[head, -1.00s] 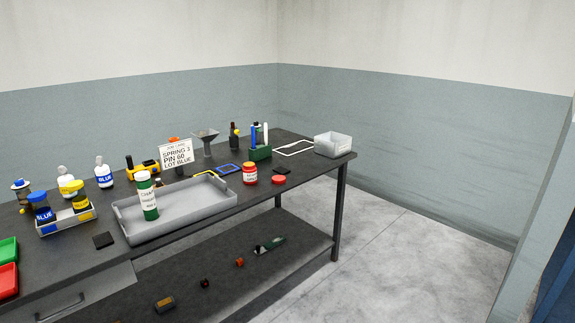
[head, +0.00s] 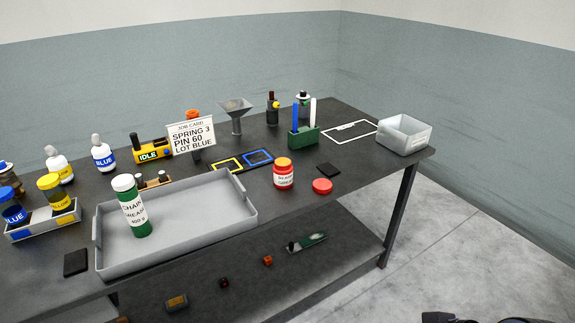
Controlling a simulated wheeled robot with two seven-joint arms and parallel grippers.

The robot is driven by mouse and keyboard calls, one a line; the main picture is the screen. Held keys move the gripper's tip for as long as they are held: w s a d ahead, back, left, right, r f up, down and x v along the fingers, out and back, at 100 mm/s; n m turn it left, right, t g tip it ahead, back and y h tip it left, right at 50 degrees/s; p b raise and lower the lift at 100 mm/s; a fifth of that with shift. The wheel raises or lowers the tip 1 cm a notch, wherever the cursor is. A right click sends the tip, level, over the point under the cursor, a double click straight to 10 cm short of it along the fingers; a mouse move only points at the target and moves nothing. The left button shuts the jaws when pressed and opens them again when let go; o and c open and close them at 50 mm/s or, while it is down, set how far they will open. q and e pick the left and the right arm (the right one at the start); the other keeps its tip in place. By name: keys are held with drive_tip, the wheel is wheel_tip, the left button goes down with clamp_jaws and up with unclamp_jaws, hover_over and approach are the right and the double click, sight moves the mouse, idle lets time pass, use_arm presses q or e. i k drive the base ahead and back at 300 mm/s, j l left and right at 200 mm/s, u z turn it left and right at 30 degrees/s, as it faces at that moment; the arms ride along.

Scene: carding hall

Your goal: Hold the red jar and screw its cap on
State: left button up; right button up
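The red jar (head: 283,178) stands upright on the dark bench, right of the grey tray, with a white label and an orange top surface. A flat round red cap (head: 322,186) lies on the bench just right of the jar, apart from it. No gripper is near either one. A dark piece, apparently of my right arm or gripper, just enters at the bottom right edge; its fingers cannot be made out. My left gripper is out of view.
The grey tray (head: 247,217) holds a green chain grease bottle (head: 133,208). Behind the jar are yellow and blue frames (head: 258,158) and a green pen holder (head: 303,138). A dark pad (head: 329,170) lies behind the cap. A pale bin (head: 404,135) stands at the right end.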

sight(283, 168)
drive_tip(key=i+l+u, duration=0.35)
drive_tip(key=i, duration=0.2)
drive_tip(key=i+l+u, duration=0.4)
drive_tip(key=i+l, duration=0.15)
